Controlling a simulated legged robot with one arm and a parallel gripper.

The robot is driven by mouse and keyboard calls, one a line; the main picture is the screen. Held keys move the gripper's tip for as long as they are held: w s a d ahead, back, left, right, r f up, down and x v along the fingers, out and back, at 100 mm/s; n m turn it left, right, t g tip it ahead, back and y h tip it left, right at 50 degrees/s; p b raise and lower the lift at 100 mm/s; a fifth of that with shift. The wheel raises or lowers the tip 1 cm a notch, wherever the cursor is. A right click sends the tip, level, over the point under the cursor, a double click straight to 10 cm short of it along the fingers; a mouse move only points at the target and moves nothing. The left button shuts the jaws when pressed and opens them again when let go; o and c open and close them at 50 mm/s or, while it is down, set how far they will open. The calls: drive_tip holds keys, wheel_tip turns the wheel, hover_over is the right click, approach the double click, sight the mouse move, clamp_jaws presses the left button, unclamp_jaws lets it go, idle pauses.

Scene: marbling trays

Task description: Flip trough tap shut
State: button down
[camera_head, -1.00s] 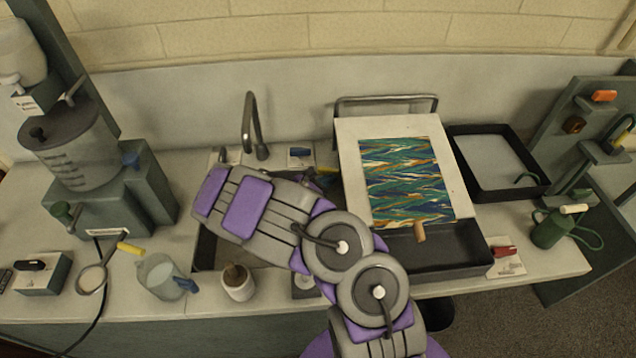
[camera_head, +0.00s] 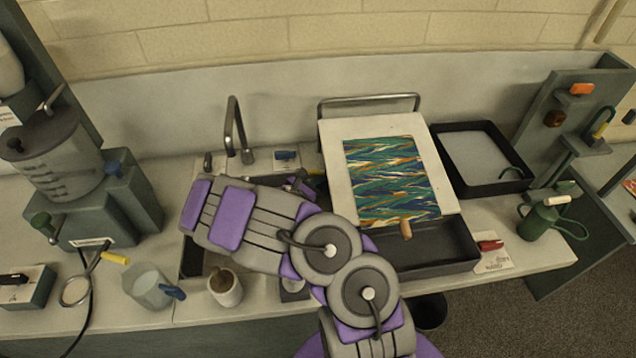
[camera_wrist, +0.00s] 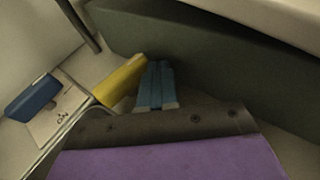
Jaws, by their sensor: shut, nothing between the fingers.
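In the wrist view, my gripper (camera_wrist: 157,72) is shut and empty, its two blue fingers together. A yellow lever-like bar (camera_wrist: 121,82) lies just left of the fingers, very close; I cannot tell whether they touch. A blue lever (camera_wrist: 33,97) on a white labelled plate (camera_wrist: 58,112) is farther left, apart from the fingers. In the head view the blue lever (camera_head: 286,155) sits behind the sink, and a red lever (camera_head: 490,245) sits on a labelled plate right of the dark trough (camera_head: 440,250). Which lever is the trough tap I cannot tell for sure. My arm hides much of the sink.
A board with a marbled sheet (camera_head: 333,150) leans over the trough. A faucet (camera_head: 235,130) stands at the back. A white pot (camera_head: 226,290) and a clear jug (camera_head: 150,287) are at the front left. A black tray (camera_head: 478,160) and green can (camera_head: 540,222) are right.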

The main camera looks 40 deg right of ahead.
drive_tip(key=shift+a, duration=0.35)
drive_tip(key=shift+r, duration=0.1)
drive_tip(key=p+v, duration=0.4)
drive_tip(key=v, duration=1.3)
drive_tip(key=shift+a, duration=0.35)
